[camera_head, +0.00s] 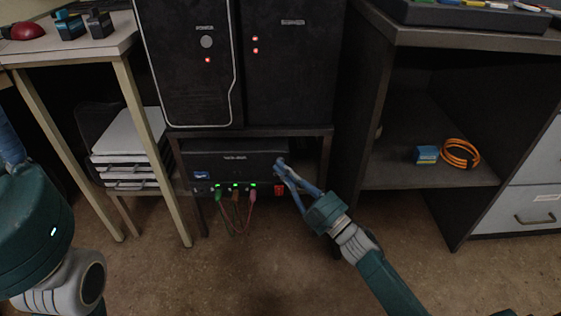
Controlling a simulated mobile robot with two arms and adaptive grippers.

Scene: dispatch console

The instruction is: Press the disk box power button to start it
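A black tower (186,90) labelled POWER has a round grey button (207,42) with a red light below it. A second black tower (290,80) beside it has a small label and two red lights. A low black unit (235,162) sits on the shelf beneath. The label print is too small to tell which one is the disk box. My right gripper (281,165) looks shut and empty, its tips in front of the low unit's right end; contact cannot be told. Of my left gripper, only a blue part (9,142) shows at the left edge.
Below the low unit, a strip has green lights, plugged cables (236,197) and a red switch (279,189). A light table (70,45) and paper trays (128,150) stand left. The right shelf holds a blue box (426,154) and orange cable (460,153). The floor in front is clear.

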